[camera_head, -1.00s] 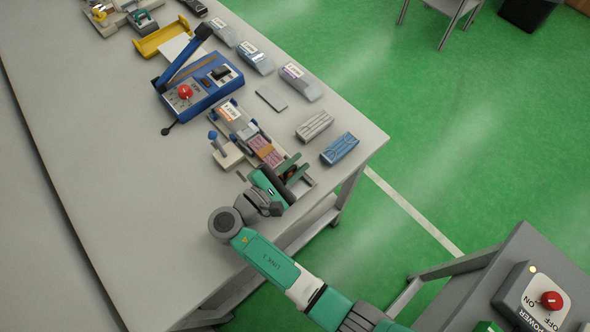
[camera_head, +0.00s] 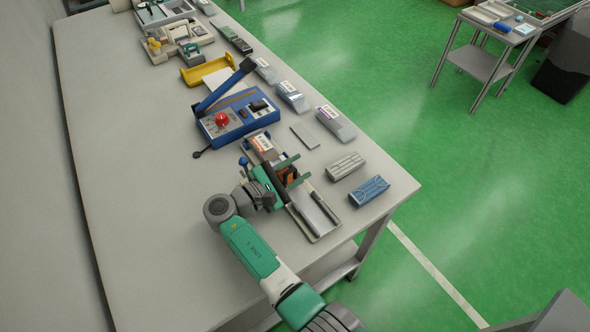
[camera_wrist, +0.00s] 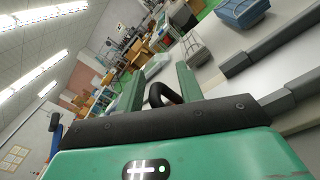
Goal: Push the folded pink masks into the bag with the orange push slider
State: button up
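My gripper (camera_head: 293,172) is over the middle of the long loading tray (camera_head: 322,232), fingers apart. The orange push slider (camera_head: 288,175) shows only partly between the fingers. In the wrist view, a dark loop handle (camera_wrist: 165,93) stands between my two green fingers (camera_wrist: 160,85), close to the right one; whether it is pinched is unclear, but the fingers look open. The clear bag with an orange-white label (camera_head: 262,143) lies at the tray's far end. The folded pink masks cannot be made out; my gripper hides that part of the tray.
A grey mask bundle (camera_head: 345,166) and a blue mask bundle (camera_head: 369,190) lie right of the tray. A blue sealer with a red knob (camera_head: 235,115) stands beyond it. Filled bags (camera_head: 335,122) line the right table edge. The table's left side is clear.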

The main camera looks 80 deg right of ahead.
aim_at(287, 175)
jog(key=v, duration=0.8)
jog(key=shift+s+p, duration=0.1)
jog(key=shift+p, duration=0.3)
